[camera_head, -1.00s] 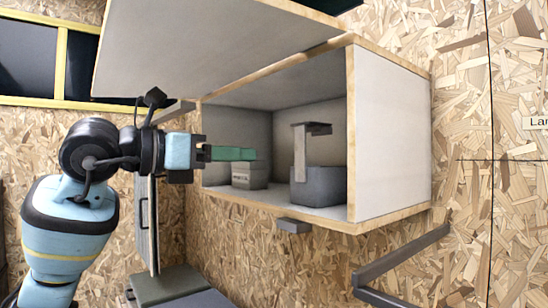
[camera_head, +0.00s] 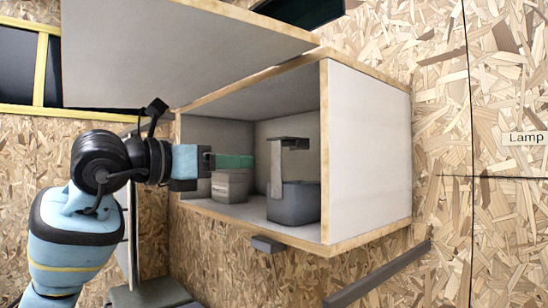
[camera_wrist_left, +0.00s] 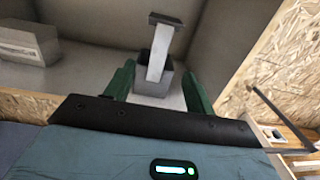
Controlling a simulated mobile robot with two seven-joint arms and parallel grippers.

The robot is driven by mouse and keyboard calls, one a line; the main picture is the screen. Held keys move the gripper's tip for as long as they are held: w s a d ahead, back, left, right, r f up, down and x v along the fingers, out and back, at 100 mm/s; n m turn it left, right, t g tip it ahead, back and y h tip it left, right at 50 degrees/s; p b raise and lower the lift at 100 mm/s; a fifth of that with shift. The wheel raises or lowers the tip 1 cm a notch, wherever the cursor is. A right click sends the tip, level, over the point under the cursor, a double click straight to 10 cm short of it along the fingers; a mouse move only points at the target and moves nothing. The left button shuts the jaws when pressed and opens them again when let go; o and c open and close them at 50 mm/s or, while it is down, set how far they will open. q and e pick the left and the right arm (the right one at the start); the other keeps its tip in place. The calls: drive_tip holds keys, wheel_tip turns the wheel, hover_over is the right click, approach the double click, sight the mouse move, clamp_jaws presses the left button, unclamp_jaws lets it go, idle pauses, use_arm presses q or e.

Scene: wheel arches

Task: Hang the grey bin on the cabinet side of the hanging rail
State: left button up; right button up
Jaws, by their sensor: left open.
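The grey bin (camera_head: 295,203) stands upright on the floor of the open wall cabinet (camera_head: 370,150), towards its right side. A tall upright strip with a dark hooked top rises from it. My left gripper (camera_head: 240,161) points into the cabinet with green fingers, left of the bin's strip. In the left wrist view, the open fingers (camera_wrist_left: 158,66) frame the bin (camera_wrist_left: 153,86) and strip, apparently short of them. My right gripper is not visible.
A lighter grey box (camera_head: 229,186) stands left of the bin inside the cabinet and shows at the left wrist view's upper left (camera_wrist_left: 27,40). The cabinet's raised door (camera_head: 180,50) overhangs my left arm. A small dark block (camera_head: 267,244) sits under the cabinet.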

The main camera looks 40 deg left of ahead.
sight(275, 149)
use_arm(q)
drive_tip(key=w, duration=0.2)
drive_tip(key=w+p, duration=0.1)
drive_tip(key=w, duration=0.1)
drive_tip(key=w+p, duration=0.1)
drive_tip(key=w, duration=0.1)
drive_tip(key=shift+d+r, duration=0.1)
drive_tip(key=shift+d, duration=0.3)
drive_tip(key=shift+w+d+p, duration=0.15)
drive_tip(key=shift+w+p, duration=0.45)
drive_tip(key=shift+w, duration=0.65)
drive_tip(key=shift+w+d+p, duration=0.1)
drive_tip(key=shift+w+p, duration=0.35)
drive_tip(key=shift+w, duration=0.85)
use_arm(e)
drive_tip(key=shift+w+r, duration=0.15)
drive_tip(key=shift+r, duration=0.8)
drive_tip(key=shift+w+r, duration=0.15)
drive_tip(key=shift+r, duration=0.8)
use_arm(q)
drive_tip(key=shift+c, duration=0.4)
drive_tip(key=c, duration=1)
drive_tip(key=shift+c, duration=0.2)
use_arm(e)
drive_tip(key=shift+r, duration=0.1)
